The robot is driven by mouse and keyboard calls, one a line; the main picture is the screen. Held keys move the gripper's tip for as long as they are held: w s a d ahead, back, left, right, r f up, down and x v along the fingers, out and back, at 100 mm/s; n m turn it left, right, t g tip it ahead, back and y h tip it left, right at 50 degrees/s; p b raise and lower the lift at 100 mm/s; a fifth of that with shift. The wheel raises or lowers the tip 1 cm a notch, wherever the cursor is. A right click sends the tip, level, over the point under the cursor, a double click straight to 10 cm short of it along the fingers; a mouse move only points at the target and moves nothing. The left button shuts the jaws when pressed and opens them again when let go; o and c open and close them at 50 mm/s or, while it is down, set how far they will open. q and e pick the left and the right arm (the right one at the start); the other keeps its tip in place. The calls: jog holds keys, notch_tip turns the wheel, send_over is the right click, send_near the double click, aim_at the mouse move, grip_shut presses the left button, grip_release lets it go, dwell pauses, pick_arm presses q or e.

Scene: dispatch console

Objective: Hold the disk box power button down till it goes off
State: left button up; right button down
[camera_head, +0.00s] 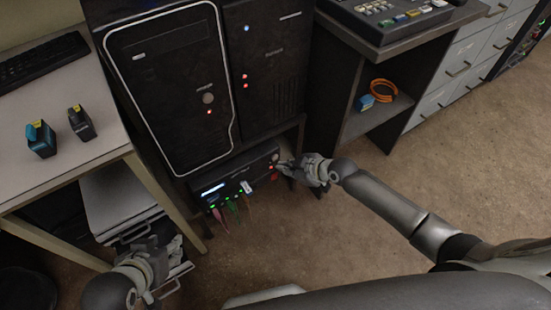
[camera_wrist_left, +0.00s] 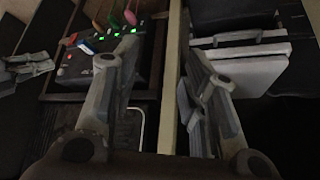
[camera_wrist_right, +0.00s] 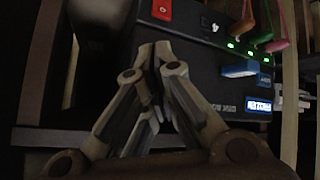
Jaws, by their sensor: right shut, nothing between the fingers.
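The disk box (camera_head: 235,176) is a low black unit under the tall dark cabinets, with a lit blue display, green lights and plugged cables. In the right wrist view its front (camera_wrist_right: 195,65) shows a red switch (camera_wrist_right: 162,10), a blue plug (camera_wrist_right: 239,69) and the lit display (camera_wrist_right: 258,105). My right gripper (camera_head: 283,168) is shut and empty at the right end of this front. Its tips (camera_wrist_right: 158,52) are close to the face; contact cannot be told. I cannot make out the power button, which the fingers may hide. My left gripper (camera_head: 172,250) is open and empty, lower left.
A desk with an open shelf (camera_head: 375,120) holding an orange cable coil (camera_head: 384,90) stands at the right. The floor (camera_head: 330,225) in front is clear.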

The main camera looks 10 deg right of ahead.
aim_at(275, 157)
pick_arm(q)
jog(key=shift+w+d+r+t, duration=0.15)
jog(key=shift+w+r+t, duration=0.15)
jog(key=shift+w, duration=0.25)
pick_arm(e)
jog(key=shift+w+a, duration=0.1)
jog(key=shift+w, duration=0.15)
jog(key=shift+w, duration=0.1)
dwell(0.8)
pick_arm(q)
jog(key=shift+w+d+r+t, duration=0.25)
jog(key=shift+w+r+t, duration=0.15)
jog(key=shift+w, duration=0.3)
pick_arm(e)
jog(key=shift+w+a, duration=0.15)
jog(key=shift+w, duration=0.1)
pick_arm(q)
jog(key=shift+f, duration=0.1)
jog(key=shift+w+d+r+t+h+b, duration=0.2)
jog(key=shift+w+r+t, duration=0.1)
jog(key=shift+w, duration=0.1)
jog(key=shift+w+d+r+t+h+b, duration=0.1)
jog(key=shift+w+r+t+b, duration=0.1)
jog(key=shift+w+r, duration=0.15)
pick_arm(e)
jog(key=shift+w+a, duration=0.1)
jog(key=shift+w, duration=0.3)
dwell(2.8)
